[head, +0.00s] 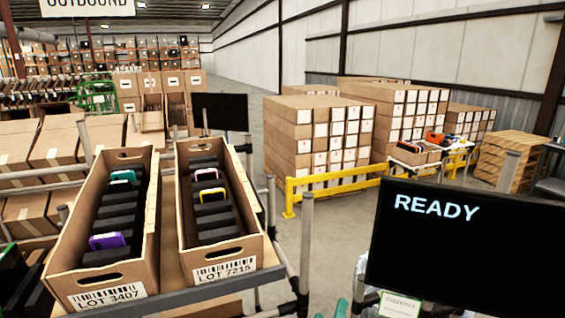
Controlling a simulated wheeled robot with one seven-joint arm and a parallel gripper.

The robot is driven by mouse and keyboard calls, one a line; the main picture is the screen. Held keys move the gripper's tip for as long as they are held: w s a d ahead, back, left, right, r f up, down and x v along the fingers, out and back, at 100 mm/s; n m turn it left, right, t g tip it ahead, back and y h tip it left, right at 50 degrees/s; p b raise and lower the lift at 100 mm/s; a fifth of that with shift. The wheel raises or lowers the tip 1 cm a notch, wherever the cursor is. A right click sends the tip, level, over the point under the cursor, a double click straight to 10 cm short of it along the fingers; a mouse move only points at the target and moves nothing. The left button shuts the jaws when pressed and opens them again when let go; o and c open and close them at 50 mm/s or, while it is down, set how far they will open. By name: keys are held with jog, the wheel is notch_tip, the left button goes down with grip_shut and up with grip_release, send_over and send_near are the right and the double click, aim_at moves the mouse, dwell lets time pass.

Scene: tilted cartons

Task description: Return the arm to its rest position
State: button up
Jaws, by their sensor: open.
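My arm and gripper do not show in the head view. Two tilted cartons stand side by side on a rack at the left, the LOT 3407 carton (74,283) and the LOT 7215 carton (189,262). Both have dark slotted inserts. The left carton holds a teal item (123,175) near its far end and a purple item (107,241) nearer the front. The right carton holds a pink item (207,174) and a yellow item (212,192) toward its far half.
A black screen (455,255) reading READY fills the lower right. Grey rack posts (306,240) stand right of the cartons. A yellow rail (330,183) and stacked boxes (300,140) are behind. Open floor (235,100) shows in the middle distance.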

jog(key=s+a+f+y, duration=0.3)
jog(key=s+f, duration=0.4)
jog(key=s, duration=0.2)
jog(key=s+a+f+y, duration=0.3)
jog(key=s+f+y, duration=0.1)
jog(key=s+f, duration=0.45)
jog(key=s+a+m+g, duration=0.1)
jog(key=s+a+m, duration=0.1)
jog(key=s, duration=0.9)
jog(key=s+a+r+m+g+y, duration=0.1)
jog(key=s+a+m, duration=0.2)
jog(key=s, duration=0.9)
jog(key=shift+a+r+m, duration=0.15)
jog(key=shift+r+m, duration=0.15)
jog(key=shift+m, duration=0.6)
jog(key=shift+w, duration=0.2)
jog(key=shift+s, duration=0.1)
